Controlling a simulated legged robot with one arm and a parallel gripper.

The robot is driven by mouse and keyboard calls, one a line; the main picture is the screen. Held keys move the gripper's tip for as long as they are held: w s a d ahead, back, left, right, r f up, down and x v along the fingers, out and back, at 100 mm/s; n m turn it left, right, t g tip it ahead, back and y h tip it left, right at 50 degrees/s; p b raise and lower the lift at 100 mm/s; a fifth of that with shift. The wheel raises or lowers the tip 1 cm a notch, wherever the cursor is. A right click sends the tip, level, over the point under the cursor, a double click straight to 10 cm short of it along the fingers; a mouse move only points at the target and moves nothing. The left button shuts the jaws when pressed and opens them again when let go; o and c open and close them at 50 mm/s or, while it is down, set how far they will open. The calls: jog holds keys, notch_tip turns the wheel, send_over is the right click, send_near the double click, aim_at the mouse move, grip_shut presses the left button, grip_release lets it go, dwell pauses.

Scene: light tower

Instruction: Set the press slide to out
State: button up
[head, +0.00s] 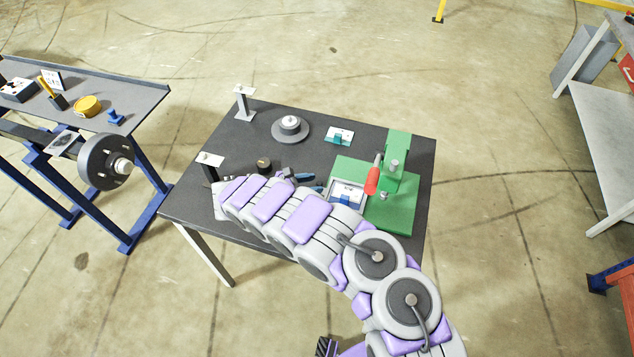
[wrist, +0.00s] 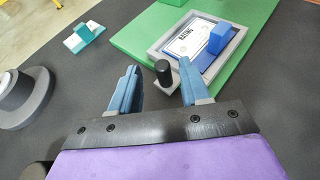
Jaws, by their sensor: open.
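The green press (head: 398,160) with a red lever handle (head: 372,178) stands at the right of the dark table. Its slide, a grey tray (head: 333,189) holding a white card (wrist: 190,42) and a blue block (wrist: 219,38), lies on the green base. In the wrist view a black upright knob (wrist: 163,72) stands on a grey tab at the slide's near corner. My gripper (wrist: 157,70) is open, one blue finger on each side of the knob in that view. I see no finger touching the knob. My arm partly covers the slide in the head view.
A round grey piece (head: 290,128), a teal stand with a card (head: 339,136), a dark knob (head: 264,165) and two posts with white plates stand on the dark table (head: 262,105). A blue-legged bench (head: 135,90) stands left.

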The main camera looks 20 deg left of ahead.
jog(key=a+v, duration=0.1)
jog(key=v, duration=1.3)
jog(key=shift+a+f, duration=0.2)
jog(key=shift+f, duration=0.05)
jog(key=shift+a, duration=0.1)
